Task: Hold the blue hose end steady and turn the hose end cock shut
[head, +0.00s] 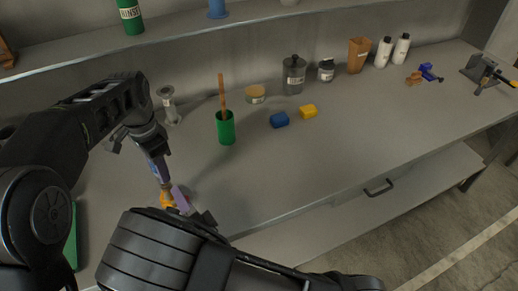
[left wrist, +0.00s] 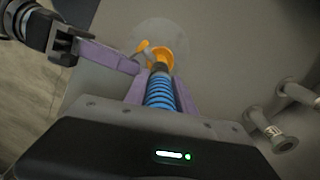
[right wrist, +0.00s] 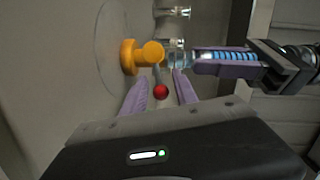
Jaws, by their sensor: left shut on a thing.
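The blue hose end (left wrist: 160,92), ribbed and bright blue, is in the left wrist view. My left gripper (left wrist: 160,78) has its purple fingers shut on it from both sides. Its tip meets an orange fitting (left wrist: 160,57); the fitting also shows in the right wrist view (right wrist: 138,56). The hose end cock's red ball knob (right wrist: 160,91) sits on a short grey lever below the pipe. My right gripper (right wrist: 162,80) is open, its fingers on either side of the knob with gaps showing. In the head view, my right arm hides much of this area.
On the bench (head: 330,140) are a green cup (head: 226,130) with a wooden stick, a blue block (head: 279,120), a yellow block (head: 308,112) and several jars and bottles towards the back. A grey flanged fitting (head: 168,103) stands behind my left arm.

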